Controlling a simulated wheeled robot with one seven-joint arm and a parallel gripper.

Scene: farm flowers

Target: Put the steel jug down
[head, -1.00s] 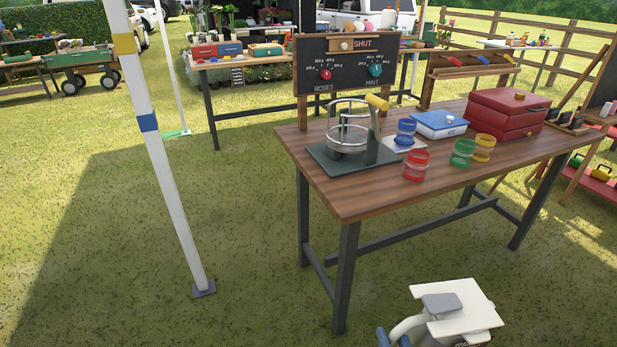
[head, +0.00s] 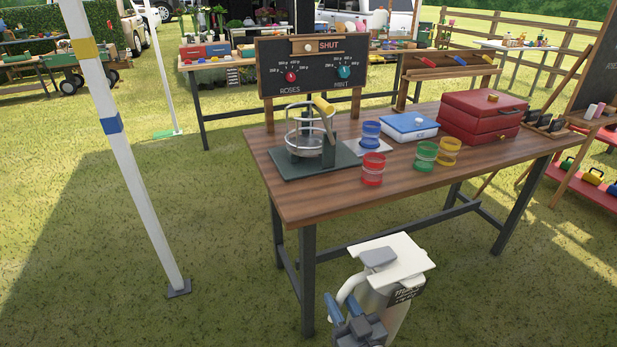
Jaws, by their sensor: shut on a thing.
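I cannot make out the steel jug in the head view. White and dark links of my own arm (head: 395,300) show at the bottom, in front of the table's near side. My gripper is not clearly seen, so its hold is hidden. The wooden table (head: 330,197) has a bare strip along its front edge. A dark green stand (head: 287,168) with a round wire cage and a yellow-handled lever (head: 323,106) is at its left end.
Red, green and yellow ringed cups (head: 373,169) stand mid-table. A blue ringed cup (head: 371,134), a blue-lidded box (head: 408,126) and a red case (head: 482,117) stand behind and right. A sign (head: 312,65) rises at the back. A white pole (head: 125,150) stands left.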

